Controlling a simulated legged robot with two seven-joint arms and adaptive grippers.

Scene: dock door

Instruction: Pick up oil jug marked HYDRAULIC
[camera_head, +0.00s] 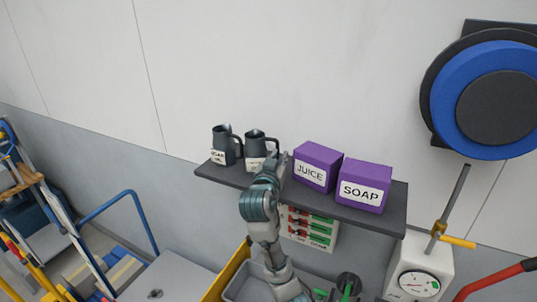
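Two dark grey jugs with handles stand upright at the left end of a wall shelf (382,217). The left jug (221,135) has a small white label, too small to read surely. The right jug (254,136) has a white label partly covered by my arm. I cannot read HYDRAULIC on either one. My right gripper (274,164) is at the right jug, close to its handle side, in front of the shelf. Its fingers are small and partly hidden, so I cannot tell whether they are open or touch the jug. My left gripper is out of view.
Purple boxes marked JUICE (318,154) and SOAP (369,181) stand on the shelf right of my gripper. A panel with red and green parts (321,233) is below. A blue-black reel (490,95) and a gauge box (420,270) are at right. The wall above the jugs is clear.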

